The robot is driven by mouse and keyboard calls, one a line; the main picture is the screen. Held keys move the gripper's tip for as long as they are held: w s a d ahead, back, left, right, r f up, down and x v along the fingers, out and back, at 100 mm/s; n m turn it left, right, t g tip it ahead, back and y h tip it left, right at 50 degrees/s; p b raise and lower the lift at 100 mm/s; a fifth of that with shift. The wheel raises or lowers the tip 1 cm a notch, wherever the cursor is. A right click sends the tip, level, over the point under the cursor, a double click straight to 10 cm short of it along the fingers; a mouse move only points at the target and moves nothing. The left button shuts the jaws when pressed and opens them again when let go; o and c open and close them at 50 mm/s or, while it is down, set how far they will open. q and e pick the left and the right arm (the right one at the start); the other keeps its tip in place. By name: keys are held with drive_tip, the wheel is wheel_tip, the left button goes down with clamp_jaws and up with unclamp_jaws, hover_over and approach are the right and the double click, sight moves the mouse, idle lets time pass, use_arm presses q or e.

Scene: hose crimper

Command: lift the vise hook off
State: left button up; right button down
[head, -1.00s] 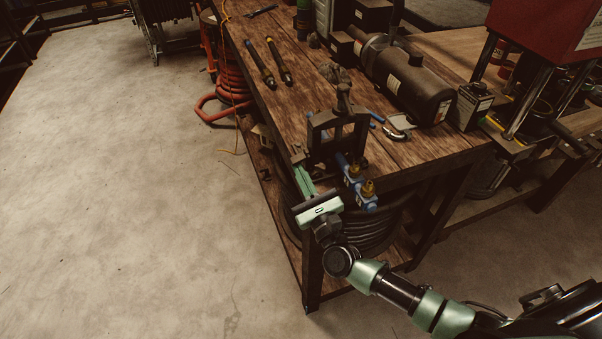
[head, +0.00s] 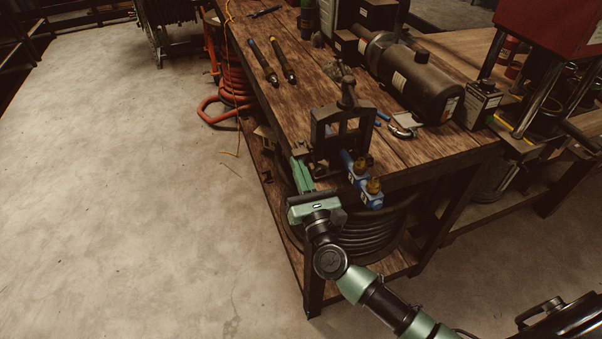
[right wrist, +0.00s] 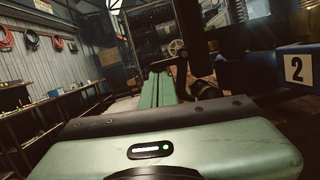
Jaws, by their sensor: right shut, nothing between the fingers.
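The dark vise (head: 345,128) stands on the near corner of the wooden bench, an upright frame with a screw on top. A small dark piece (head: 299,149) juts from its left side; I cannot tell for sure whether it is the hook. My right gripper (head: 300,162) is at the left of the vise, its green fingers together and empty, tips close to that piece. Whether they touch cannot be told. In the right wrist view the closed fingers (right wrist: 156,82) point forward, with dark vise parts (right wrist: 185,75) just right of them. My left gripper is not in view.
Blue fittings with brass ends (head: 366,190) stick out at the bench's front edge, right of my gripper. A dark cylinder (head: 420,82) and two rod-like tools (head: 272,60) lie on the bench (head: 300,85). Coiled black hose (head: 375,235) sits below. The floor at left is clear.

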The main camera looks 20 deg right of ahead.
drive_tip(key=shift+a+r+m+g+h+b, duration=0.15)
drive_tip(key=shift+r+m+h+b, duration=0.2)
drive_tip(key=shift+m, duration=0.9)
drive_tip(key=shift+a+r+m+g+h+b, duration=0.15)
drive_tip(key=shift+r+m+h, duration=0.25)
drive_tip(key=shift+m, duration=0.8)
drive_tip(key=shift+a+r+m+g+h+b, duration=0.15)
drive_tip(key=shift+r+m+h, duration=0.25)
drive_tip(key=shift+m, duration=0.85)
